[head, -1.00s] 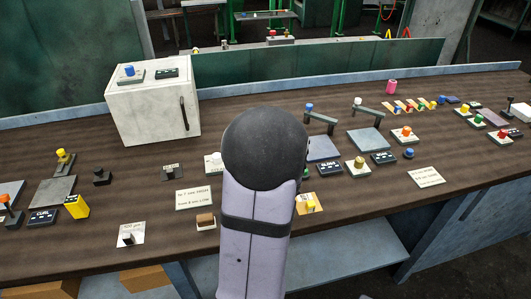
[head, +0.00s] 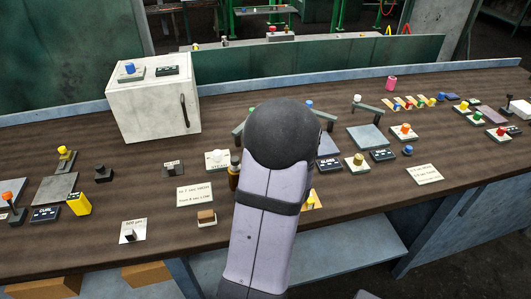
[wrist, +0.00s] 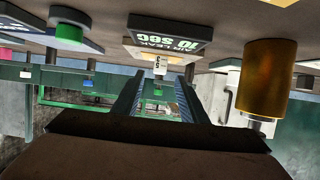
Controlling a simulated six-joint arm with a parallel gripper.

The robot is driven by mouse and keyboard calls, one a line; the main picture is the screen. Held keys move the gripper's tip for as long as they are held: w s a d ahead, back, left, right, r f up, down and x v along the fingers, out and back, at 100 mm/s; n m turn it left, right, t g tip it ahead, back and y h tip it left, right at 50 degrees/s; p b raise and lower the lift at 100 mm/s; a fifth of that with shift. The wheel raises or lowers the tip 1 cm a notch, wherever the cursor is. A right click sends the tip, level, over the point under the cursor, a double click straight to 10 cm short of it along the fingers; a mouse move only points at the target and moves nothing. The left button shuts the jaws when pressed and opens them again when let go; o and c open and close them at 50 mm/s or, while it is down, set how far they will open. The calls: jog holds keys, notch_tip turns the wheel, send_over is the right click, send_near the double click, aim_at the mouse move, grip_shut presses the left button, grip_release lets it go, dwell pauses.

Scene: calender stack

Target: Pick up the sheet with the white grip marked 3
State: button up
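A small white grip (wrist: 160,65) with a dark figure that looks like 3 shows in the wrist view, centred between my fingers. Its sheet cannot be made out there. My gripper (wrist: 161,80) has two dark fingers standing apart, with a visible gap on both sides of the grip. I cannot tell how far beyond the fingertips the grip lies. In the head view my arm hides the gripper and the white grip.
A golden-brown cylinder (wrist: 268,75) stands close on the right in the wrist view. In the head view, a white cabinet (head: 150,110) stands left on the crowded brown bench (head: 120,195).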

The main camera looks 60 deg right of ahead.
jog(key=shift+p+x, duration=0.5)
jog(key=shift+x, duration=2.05)
jog(key=shift+s+f, duration=0.1)
jog(key=shift+f, duration=0.1)
jog(key=shift+c, duration=0.3)
grip_shut()
